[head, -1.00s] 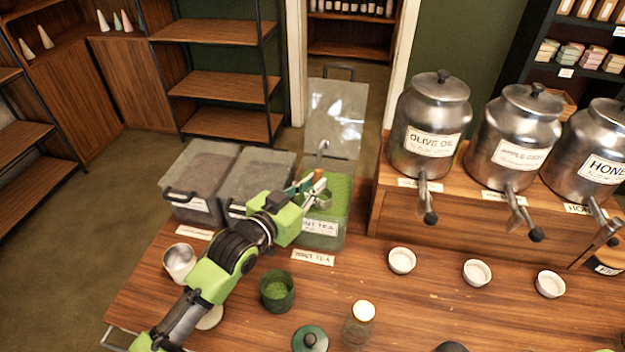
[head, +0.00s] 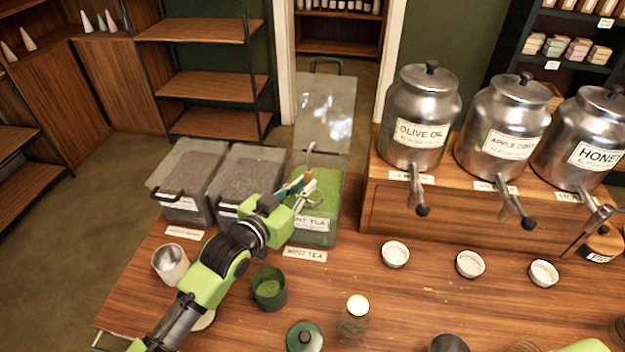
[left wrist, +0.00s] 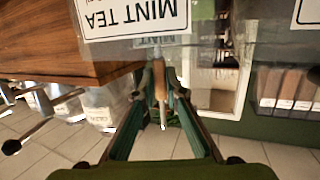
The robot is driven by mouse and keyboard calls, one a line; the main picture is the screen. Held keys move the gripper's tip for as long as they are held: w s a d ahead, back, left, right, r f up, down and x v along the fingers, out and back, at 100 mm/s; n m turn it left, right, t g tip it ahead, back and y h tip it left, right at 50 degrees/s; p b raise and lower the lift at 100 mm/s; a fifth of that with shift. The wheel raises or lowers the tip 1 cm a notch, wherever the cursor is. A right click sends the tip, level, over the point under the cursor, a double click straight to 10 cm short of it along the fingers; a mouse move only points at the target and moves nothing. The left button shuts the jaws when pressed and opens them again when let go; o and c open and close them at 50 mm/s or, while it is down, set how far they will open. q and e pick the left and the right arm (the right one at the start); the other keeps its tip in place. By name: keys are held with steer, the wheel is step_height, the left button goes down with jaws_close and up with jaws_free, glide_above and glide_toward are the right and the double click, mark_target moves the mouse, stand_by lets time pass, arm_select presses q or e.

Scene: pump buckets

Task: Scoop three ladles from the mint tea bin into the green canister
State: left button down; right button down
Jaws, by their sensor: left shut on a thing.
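The mint tea bin (head: 322,222) is a clear box of green tea at the table's back edge, its lid (head: 324,105) swung up behind. My left gripper (head: 302,188) is over the bin's left part, shut on the ladle (head: 310,150), whose hooked metal end sticks up. The ladle's bowl is hidden in the head view. The left wrist view shows the ladle's wooden handle (left wrist: 160,82) between my fingers. The green canister (head: 269,289) stands open in front of the bin with green tea inside. Its likely lid (head: 304,337), green with a dark knob, lies nearer.
Two more clear bins (head: 190,180) stand left of the mint tea. A metal cup (head: 171,264) is left of the canister, and a glass jar (head: 355,318) is to its right. Metal dispensers (head: 417,120) with taps stand right, behind small white bowls (head: 395,254).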

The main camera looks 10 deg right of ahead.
step_height(320, 180, up, 10)
steer(key=p, duration=1)
steer(key=shift+w+d+r, duration=0.15)
steer(key=shift+d+r, duration=0.1)
steer(key=shift+d, duration=0.05)
